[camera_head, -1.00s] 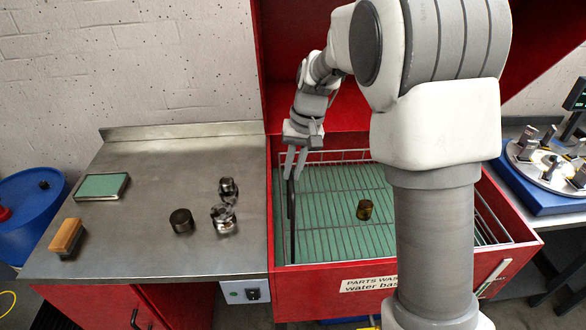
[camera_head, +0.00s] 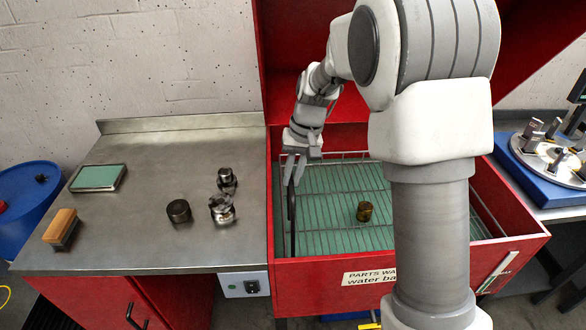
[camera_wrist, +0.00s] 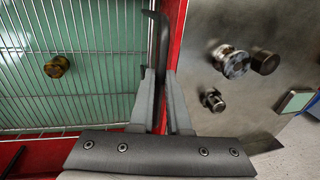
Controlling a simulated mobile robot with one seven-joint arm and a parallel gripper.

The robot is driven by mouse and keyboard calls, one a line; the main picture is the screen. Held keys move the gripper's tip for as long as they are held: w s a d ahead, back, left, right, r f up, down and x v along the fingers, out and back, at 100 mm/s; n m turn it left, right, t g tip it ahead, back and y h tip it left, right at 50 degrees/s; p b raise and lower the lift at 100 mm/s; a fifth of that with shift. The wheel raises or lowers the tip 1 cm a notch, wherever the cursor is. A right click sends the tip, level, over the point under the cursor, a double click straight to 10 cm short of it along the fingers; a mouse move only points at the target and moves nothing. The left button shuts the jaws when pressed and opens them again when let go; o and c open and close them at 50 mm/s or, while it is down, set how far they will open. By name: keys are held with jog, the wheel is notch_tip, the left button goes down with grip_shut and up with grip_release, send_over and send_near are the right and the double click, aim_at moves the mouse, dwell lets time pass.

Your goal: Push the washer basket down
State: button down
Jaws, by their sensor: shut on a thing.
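The washer basket (camera_head: 335,228) is a wire rack inside the red parts washer (camera_head: 320,282), with green liquid showing at or beneath its wires. A brass-brown cylindrical part (camera_head: 365,211) sits on the basket; it also shows in the wrist view (camera_wrist: 57,67). My gripper (camera_head: 293,168) is at the basket's left side, pointing down. Its fingers are shut on a dark upright handle (camera_head: 292,222) by the washer's left wall. In the wrist view the dark handle (camera_wrist: 158,45) runs between my fingertips (camera_wrist: 160,80) and has a hooked end.
The red hood stands behind. A balancing fixture (camera_head: 550,160) is at the right.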

notch_tip(320, 180, down, 12)
jog(key=b, duration=0.5)
jog(key=shift+d, duration=0.3)
jog(key=shift+r, duration=0.15)
jog(key=c, duration=0.9)
grip_release()
jog(key=shift+d+r, duration=0.1)
jog(key=shift+a, duration=0.2)
jog(key=d+r, duration=0.1)
jog(key=r, duration=0.4)
jog(key=d+r+p, duration=0.1)
jog(key=r, duration=0.5)
jog(key=d+r+p, duration=0.1)
jog(key=r, duration=0.5)
jog(key=shift+d, duration=0.25)
